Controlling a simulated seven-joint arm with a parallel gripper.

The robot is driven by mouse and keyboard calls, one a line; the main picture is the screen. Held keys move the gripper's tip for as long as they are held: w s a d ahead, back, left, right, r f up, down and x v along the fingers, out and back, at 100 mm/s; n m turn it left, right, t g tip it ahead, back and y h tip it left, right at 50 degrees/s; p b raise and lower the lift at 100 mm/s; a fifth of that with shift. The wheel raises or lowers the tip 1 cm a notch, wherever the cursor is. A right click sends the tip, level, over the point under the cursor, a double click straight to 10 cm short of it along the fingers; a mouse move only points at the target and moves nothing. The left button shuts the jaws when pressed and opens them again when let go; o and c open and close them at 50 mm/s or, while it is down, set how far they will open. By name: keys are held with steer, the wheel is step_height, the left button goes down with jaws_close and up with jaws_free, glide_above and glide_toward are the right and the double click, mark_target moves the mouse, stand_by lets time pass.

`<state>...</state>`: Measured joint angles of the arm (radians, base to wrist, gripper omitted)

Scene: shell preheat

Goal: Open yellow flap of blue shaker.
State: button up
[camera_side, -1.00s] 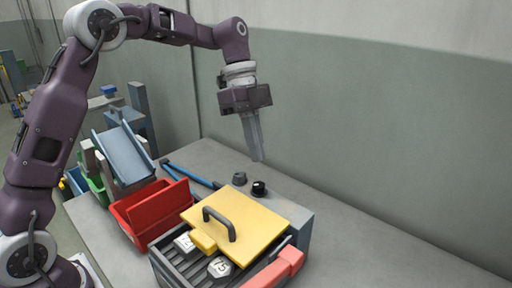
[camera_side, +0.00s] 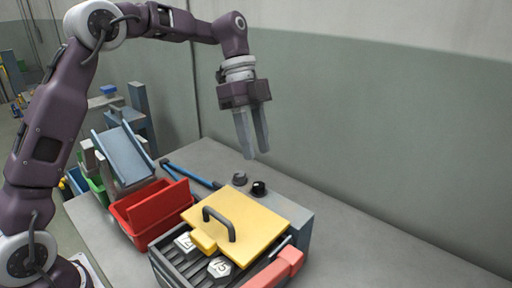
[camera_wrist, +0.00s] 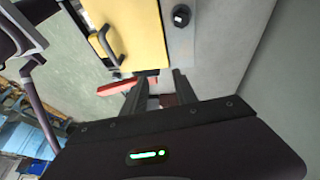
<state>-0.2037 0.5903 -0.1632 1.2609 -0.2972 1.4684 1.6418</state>
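The yellow flap (camera_side: 258,222) is a flat square plate with a dark arched handle (camera_side: 219,222). It covers part of the grey-blue shaker box (camera_side: 301,238) at the front of the bench and lies nearly flat. The flap also shows at the top of the wrist view (camera_wrist: 140,35), with its handle (camera_wrist: 107,45) near the left edge. My gripper (camera_side: 256,156) hangs above and behind the flap, apart from it, with its fingers pointing down. The fingers are parted and nothing is between them. The wrist view shows the two fingers (camera_wrist: 159,78) apart too.
Numbered grey blocks (camera_side: 220,267) lie in a slotted tray left of the flap. A pink-red bar (camera_side: 276,270) is at the front. A red bin (camera_side: 150,216) stands left. Bench on the right is clear.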

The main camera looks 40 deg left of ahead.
steer(key=v, duration=0.6)
steer(key=shift+s+d, duration=0.1)
steer(key=shift+d, duration=0.05)
steer(key=c, duration=0.3)
steer(key=s+d+m+y, duration=0.1)
steer(key=s+d+f+m+y, duration=0.1)
steer(key=s, duration=0.1)
steer(key=s+d+f+m+t+y, duration=0.1)
steer(key=shift+s+d+f, duration=0.15)
steer(key=shift+s, duration=0.25)
jaws_close()
steer(key=m+t+y, duration=0.2)
steer(key=m+t, duration=0.6)
steer(key=m, duration=0.8)
glide_toward(226, 234)
steer(key=shift+n, duration=0.3)
steer(key=x, duration=0.5)
